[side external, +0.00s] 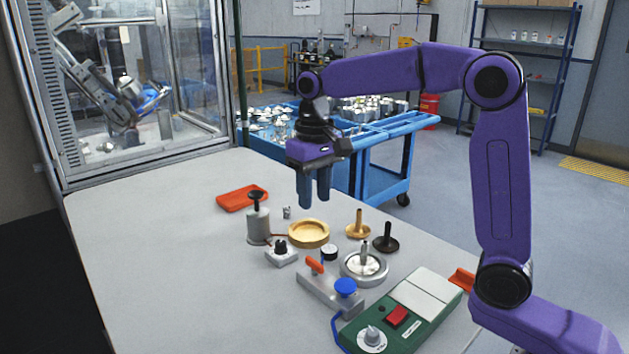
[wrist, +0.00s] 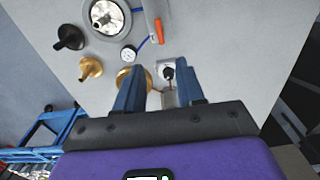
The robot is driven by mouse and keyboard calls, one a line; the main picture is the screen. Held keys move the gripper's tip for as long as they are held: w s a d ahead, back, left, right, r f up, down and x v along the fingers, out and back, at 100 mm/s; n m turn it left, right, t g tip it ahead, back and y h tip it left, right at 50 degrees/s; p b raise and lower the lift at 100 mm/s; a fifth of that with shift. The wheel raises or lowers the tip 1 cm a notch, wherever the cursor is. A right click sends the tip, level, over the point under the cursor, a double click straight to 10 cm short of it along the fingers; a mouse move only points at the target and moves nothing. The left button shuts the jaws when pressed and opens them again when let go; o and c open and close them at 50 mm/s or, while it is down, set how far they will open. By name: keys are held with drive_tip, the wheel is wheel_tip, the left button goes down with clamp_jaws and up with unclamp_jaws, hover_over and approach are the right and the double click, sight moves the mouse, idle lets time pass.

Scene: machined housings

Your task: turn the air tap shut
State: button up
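The lever seems to lie roughly along the block.
A green control box (side external: 412,306) is at front right. The table's left side is clear.

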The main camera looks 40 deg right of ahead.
wheel_tip(320, 180, up, 2)
drive_tip(key=shift+r, duration=0.1)
idle(0.5)
drive_tip(key=s+d+f+n, duration=0.1)
drive_tip(key=s+f+n, duration=0.3)
drive_tip(key=s, duration=0.6)
drive_tip(key=s+d+f+n, duration=0.2)
drive_tip(key=s+f+n, duration=0.2)
drive_tip(key=s, duration=0.6)
drive_tip(key=s+d+f+n, duration=0.2)
drive_tip(key=s+f+n, duration=0.2)
drive_tip(key=s, duration=0.6)
drive_tip(key=shift+f+n, duration=0.15)
drive_tip(key=shift+n, duration=0.25)
